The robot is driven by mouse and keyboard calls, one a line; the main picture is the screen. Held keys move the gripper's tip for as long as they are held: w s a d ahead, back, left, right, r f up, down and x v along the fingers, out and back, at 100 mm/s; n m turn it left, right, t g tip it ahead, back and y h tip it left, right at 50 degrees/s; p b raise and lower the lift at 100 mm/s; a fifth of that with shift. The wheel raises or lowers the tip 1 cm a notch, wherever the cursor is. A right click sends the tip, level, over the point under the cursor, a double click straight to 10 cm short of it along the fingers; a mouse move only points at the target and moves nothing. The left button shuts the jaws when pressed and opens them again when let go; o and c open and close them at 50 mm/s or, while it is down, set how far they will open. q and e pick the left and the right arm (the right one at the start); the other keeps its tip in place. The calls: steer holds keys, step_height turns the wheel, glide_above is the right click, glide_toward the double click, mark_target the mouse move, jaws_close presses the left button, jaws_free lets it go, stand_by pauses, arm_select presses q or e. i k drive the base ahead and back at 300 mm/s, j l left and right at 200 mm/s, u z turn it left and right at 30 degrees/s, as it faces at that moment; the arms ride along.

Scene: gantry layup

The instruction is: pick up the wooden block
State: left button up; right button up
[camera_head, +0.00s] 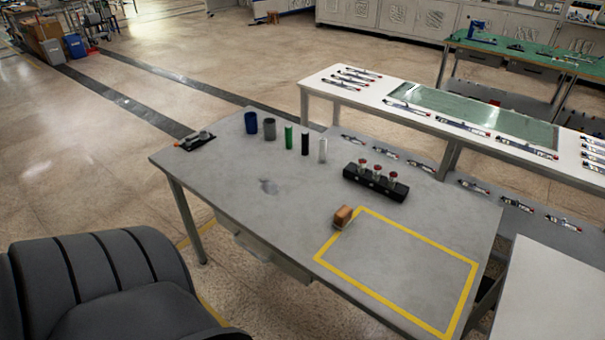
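The wooden block (342,216) is small, brown and box-shaped. It sits on the grey table (225,185), at the upper left corner of the yellow taped rectangle (372,291). Nothing covers it from this side. Neither of my grippers shows in the head view, so their state cannot be seen.
A black holder (376,184) with red-topped pieces stands behind the block. Several cylinders, including a blue one (251,122) and a green one (288,137), stand along the back edge. A dark chair (105,285) is at the lower left. The taped area is clear.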

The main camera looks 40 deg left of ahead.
mark_target(342, 217)
steer(key=u, duration=1.05)
